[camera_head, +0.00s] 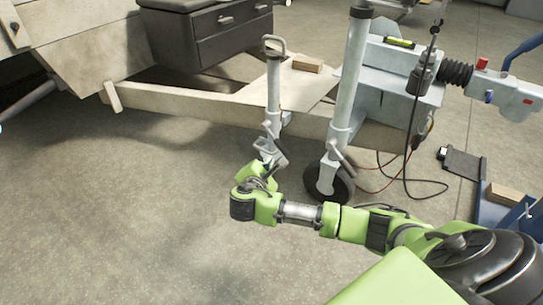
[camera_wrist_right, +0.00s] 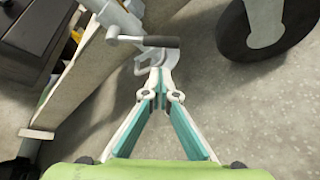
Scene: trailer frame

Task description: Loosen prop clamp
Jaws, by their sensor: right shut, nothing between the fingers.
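A slim grey prop (camera_head: 273,95) with a looped top handle stands upright at the trailer frame (camera_head: 190,108). Its clamp (camera_head: 272,140) sits low on the prop, just above my right gripper (camera_head: 266,170). In the right wrist view the clamp lever (camera_wrist_right: 145,41) has a dark grip and lies roughly crosswise. There my right gripper (camera_wrist_right: 158,78) is shut and empty, its fingertips just below the lever. They overlap a grey metal bracket in the picture; I cannot tell whether they touch it. My left gripper is out of view.
A thicker jockey-wheel post (camera_head: 350,80) with a black wheel (camera_head: 328,186) stands close to the right. A grey coupling with a black bellows (camera_head: 456,74), hanging cables and a dark plate (camera_head: 462,163) lie farther right. The floor (camera_head: 110,210) at left is clear.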

